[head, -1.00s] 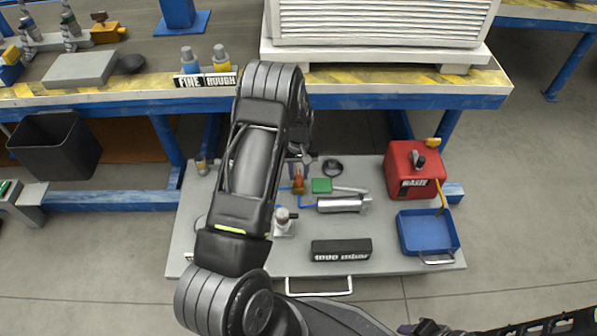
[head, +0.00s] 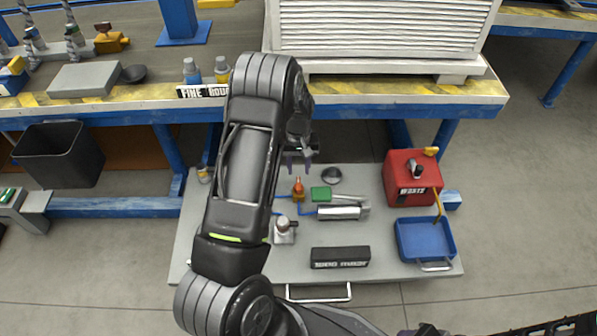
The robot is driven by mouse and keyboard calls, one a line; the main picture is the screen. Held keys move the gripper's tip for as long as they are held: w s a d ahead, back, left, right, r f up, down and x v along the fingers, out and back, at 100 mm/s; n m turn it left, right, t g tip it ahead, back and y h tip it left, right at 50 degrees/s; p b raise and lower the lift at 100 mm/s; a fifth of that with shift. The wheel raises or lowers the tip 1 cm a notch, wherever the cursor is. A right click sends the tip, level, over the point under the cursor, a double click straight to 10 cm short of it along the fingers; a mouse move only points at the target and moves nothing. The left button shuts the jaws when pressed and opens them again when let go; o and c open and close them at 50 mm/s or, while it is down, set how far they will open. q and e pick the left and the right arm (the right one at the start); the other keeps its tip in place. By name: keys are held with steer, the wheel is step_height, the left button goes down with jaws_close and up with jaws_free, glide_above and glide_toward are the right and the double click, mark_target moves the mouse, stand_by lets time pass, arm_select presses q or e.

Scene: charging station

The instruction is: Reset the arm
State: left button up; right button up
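My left arm rises from the bottom and bends over the low grey board. My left gripper (head: 299,164) hangs at the board's far edge, its two fingertips apart with nothing between them. An orange-topped fitting (head: 298,190) and a green block (head: 320,194) are just below it in the picture, apart from it. My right arm (head: 520,327) shows only at the bottom right edge. A dark part at the bottom edge may be its gripper, but the fingers are cut off.
The grey board (head: 390,262) holds a silver cylinder (head: 340,213), a black labelled block (head: 340,257), a red waste can (head: 412,180) and a blue tray (head: 424,258). Behind stands a workbench (head: 400,107) with a white slatted unit (head: 385,28). A black bin (head: 60,155) is at left.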

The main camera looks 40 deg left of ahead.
arm_select(q)
steer(key=shift+r, duration=0.45)
